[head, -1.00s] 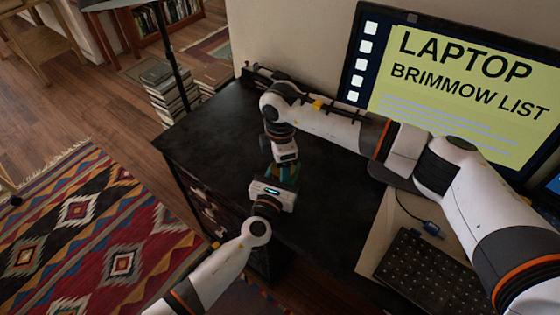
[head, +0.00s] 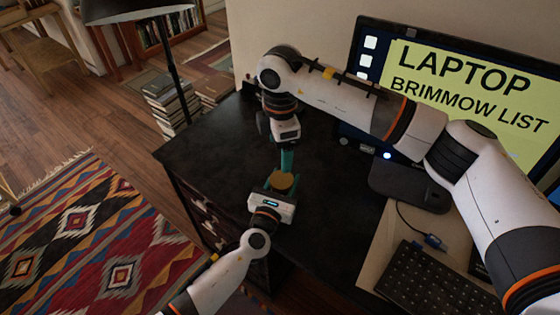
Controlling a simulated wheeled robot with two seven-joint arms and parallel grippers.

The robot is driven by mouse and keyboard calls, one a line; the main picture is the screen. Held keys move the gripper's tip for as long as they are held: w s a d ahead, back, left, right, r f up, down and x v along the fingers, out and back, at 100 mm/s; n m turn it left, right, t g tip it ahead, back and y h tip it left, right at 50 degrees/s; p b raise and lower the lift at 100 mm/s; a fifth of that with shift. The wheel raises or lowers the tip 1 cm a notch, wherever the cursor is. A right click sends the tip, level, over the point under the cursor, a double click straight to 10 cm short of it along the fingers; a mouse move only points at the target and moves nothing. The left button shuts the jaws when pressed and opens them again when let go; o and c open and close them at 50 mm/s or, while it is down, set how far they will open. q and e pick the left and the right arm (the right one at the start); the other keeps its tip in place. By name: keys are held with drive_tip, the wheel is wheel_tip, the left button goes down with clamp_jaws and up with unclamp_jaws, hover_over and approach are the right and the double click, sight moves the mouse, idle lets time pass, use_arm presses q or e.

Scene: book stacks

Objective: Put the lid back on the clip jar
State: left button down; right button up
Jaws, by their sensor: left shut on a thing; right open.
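A round tan disc, which looks like the lid (head: 281,181), lies flat between the fingers of my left gripper (head: 282,184), near the front left part of the black desk. My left gripper is shut on what I take to be the clip jar, at the level of this disc. The jar's body is hidden under the disc and behind the gripper. My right gripper (head: 287,168) points down from above, just behind and over the disc. It is open and holds nothing that I can see.
The black desk (head: 225,150) is clear around the grippers. A monitor (head: 455,85), a dark device (head: 410,185) and a keyboard (head: 435,280) stand to the right. A lamp (head: 165,60) and book stacks (head: 170,100) are beyond the desk's left edge.

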use_arm(q)
drive_tip(key=shift+d, duration=0.15)
use_arm(e)
drive_tip(key=shift+r, duration=0.9)
use_arm(q)
drive_tip(key=c, duration=0.6)
unclamp_jaws()
use_arm(e)
drive_tip(key=shift+w+d, duration=0.1)
use_arm(q)
drive_tip(key=b+v, duration=0.1)
drive_tip(key=v, duration=1.1)
use_arm(e)
drive_tip(key=shift+f, duration=0.5)
